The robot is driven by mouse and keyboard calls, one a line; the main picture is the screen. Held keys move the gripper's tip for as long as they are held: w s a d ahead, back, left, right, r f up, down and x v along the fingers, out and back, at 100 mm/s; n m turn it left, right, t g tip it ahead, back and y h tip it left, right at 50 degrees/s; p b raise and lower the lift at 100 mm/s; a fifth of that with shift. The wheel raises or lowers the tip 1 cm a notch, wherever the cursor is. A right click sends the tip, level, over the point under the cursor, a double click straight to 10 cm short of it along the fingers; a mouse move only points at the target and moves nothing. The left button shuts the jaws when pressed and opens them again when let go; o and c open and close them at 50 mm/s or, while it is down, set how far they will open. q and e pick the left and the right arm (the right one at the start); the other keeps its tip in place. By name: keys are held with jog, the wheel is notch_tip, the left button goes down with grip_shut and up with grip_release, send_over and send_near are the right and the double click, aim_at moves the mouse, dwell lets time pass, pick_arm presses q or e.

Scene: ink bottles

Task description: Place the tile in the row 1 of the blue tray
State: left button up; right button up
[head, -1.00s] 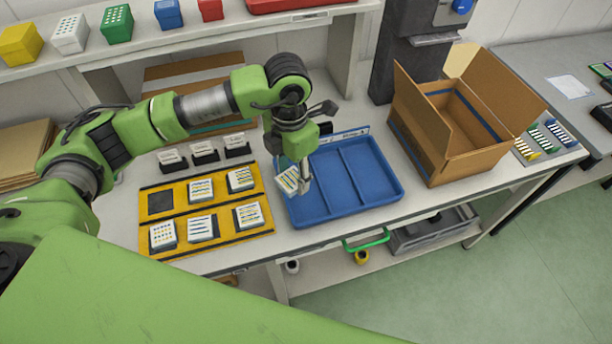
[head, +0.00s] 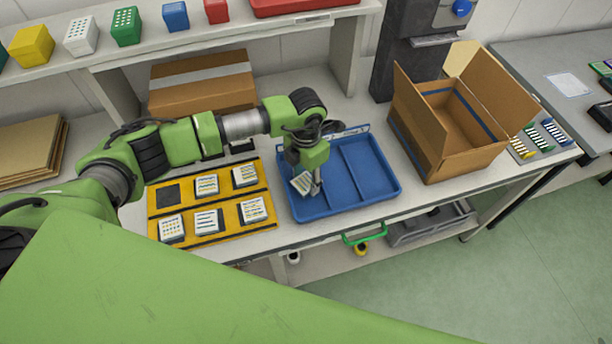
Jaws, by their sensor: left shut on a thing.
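The blue tray (head: 374,189) lies on the white bench, with raised dividers splitting it into rows that run front to back. My left gripper (head: 314,187) is over the leftmost row of the tray, pointing down. It is shut on a white tile (head: 302,183) with a printed pattern. The tile is tilted and sits low within the leftmost row's outline; I cannot tell whether it touches the tray floor. My right gripper is not in view.
A yellow rack (head: 230,212) left of the tray holds several white tiles and has one empty dark slot (head: 168,195). An open cardboard box (head: 455,130) stands right of the tray. A shelf with coloured boxes (head: 126,27) runs along the back.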

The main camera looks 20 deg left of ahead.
aim_at(306, 182)
pick_arm(q)
jog(key=shift+f, duration=0.15)
jog(key=o, duration=1)
jog(key=shift+o, duration=0.8)
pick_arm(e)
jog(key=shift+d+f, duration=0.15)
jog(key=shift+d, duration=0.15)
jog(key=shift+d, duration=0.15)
pick_arm(q)
jog(key=shift+r, duration=0.25)
jog(key=shift+w+r, duration=0.1)
jog(key=shift+r, duration=0.1)
notch_tip(306, 182, up, 12)
jog(key=b, duration=0.4)
jog(key=shift+f, duration=0.2)
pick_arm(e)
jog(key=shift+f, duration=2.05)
